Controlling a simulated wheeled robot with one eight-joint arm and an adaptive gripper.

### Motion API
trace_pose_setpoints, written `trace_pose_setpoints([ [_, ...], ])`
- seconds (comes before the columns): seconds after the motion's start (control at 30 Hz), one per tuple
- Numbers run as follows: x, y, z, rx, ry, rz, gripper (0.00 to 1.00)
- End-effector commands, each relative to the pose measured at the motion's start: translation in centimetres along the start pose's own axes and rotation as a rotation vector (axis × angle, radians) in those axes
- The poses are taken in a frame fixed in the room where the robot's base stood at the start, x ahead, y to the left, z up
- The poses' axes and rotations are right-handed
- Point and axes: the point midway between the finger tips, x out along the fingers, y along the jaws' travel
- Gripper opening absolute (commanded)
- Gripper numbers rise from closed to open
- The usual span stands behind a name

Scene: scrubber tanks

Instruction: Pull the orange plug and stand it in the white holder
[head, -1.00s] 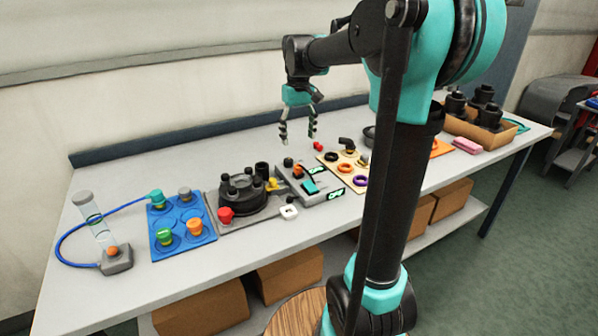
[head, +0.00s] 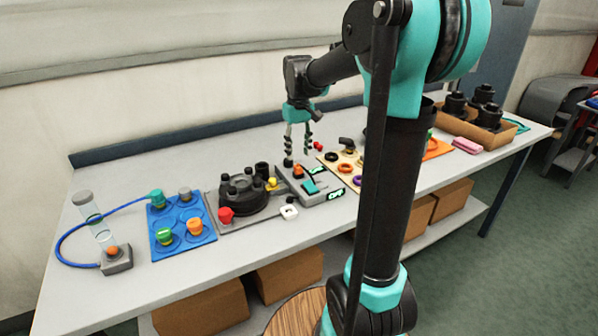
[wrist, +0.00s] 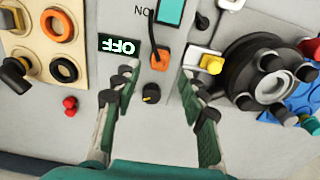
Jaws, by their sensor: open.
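The orange plug (head: 298,171) sits in a grey control box (head: 325,195) on the bench. In the wrist view the orange plug (wrist: 160,60) has a black cord running up from it. The white holder (head: 289,212) is a small squarish piece in front of the box's left corner; part of it shows at the top edge of the wrist view (wrist: 232,4). My gripper (head: 298,157) is open and empty, above the box's back end. In the wrist view my gripper (wrist: 157,78) has its fingers on either side of the plug's line, apparently not touching it.
A black dial (wrist: 151,93) lies between the fingers. Left of the box stand a black round housing (head: 243,193) with a yellow piece (head: 272,184) and a red knob (head: 226,215). A board with coloured rings (head: 345,170) is on the right.

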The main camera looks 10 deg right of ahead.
Motion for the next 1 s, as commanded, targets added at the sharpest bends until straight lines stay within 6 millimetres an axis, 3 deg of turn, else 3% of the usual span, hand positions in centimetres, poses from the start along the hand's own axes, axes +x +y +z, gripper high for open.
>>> trace_pose_setpoints([
  [0.3, 4.3, 0.0, 0.0, 0.000, 0.000, 0.000, 0.42],
  [0.5, 6.1, 0.0, 0.0, 0.000, 0.000, 0.000, 0.42],
  [1.0, 6.8, 0.0, 0.0, 0.000, 0.000, 0.000, 0.42],
])
